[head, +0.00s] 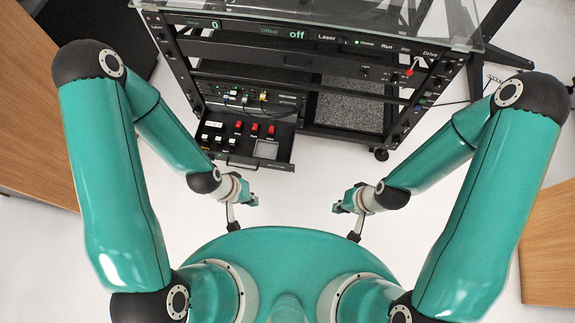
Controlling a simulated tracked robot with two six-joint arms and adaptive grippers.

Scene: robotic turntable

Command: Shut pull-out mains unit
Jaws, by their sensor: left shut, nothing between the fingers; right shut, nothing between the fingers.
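The pull-out mains unit (240,158) is a dark drawer low on the left of the black rack. It sticks out toward me and carries red and white switches, with a handle (240,166) on its front edge. My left gripper (252,201) is in front of the drawer and below it in the picture, apart from it. It is shut and empty. My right gripper (338,208) is further right, over the white floor, shut and empty, and clear of the rack.
The rack (290,75) has a glass top and front panels with displays. A caster (381,155) stands at its lower right. Wooden furniture stands at the left (35,110) and right (548,240). White floor is clear between my grippers and the rack.

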